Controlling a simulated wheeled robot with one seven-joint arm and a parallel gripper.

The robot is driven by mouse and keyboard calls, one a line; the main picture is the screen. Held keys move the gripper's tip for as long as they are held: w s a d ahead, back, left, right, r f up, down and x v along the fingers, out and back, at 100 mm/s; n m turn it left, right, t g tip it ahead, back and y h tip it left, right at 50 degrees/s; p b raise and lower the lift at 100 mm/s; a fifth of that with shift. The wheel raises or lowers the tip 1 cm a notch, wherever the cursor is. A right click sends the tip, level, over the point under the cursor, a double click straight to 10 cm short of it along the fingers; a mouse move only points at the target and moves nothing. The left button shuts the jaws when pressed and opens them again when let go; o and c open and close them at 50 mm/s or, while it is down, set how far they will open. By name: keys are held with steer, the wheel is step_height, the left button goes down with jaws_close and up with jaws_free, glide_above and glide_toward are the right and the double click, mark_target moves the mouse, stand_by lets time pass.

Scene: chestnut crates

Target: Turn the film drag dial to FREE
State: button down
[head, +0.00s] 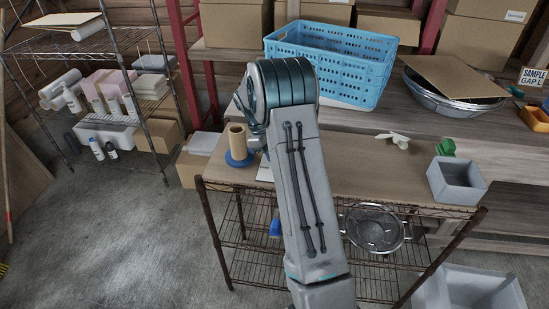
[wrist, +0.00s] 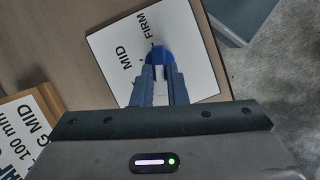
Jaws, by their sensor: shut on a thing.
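The film drag dial (wrist: 160,53) is a blue knob on a white card (wrist: 118,52) in the wrist view. The card carries the printed words MID and FIRM; I see no FREE mark, and part of the card is hidden behind my gripper. My gripper (wrist: 160,73) is shut on the dial from above. Which mark the dial points at cannot be told. In the head view my arm hides the gripper and the dial; only a sliver of white card (head: 265,173) shows beside the arm.
A brown roll (head: 237,138) stands on a blue disc left of my arm. A grey box (head: 457,182) and a green object (head: 445,147) sit at the bench's right. A blue crate (head: 330,62) is behind. In the wrist view, another lettered card (wrist: 28,135) lies at lower left.

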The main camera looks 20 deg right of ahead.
steer(key=shift+a+r+n+t+h, duration=0.1)
steer(key=shift+n+t+h, duration=0.15)
steer(key=shift+n, duration=0.6)
steer(key=shift+a+r+n+t+h, duration=0.15)
steer(key=shift+n+t, duration=0.2)
steer(key=shift+n, duration=0.5)
steer(key=shift+f, duration=0.1)
steer(key=c, duration=1.6)
jaws_free()
steer(key=shift+o, duration=0.8)
steer(key=shift+f, duration=0.1)
steer(key=b+v, duration=0.1)
steer(key=v, duration=1.3)
steer(key=shift+f, duration=0.1)
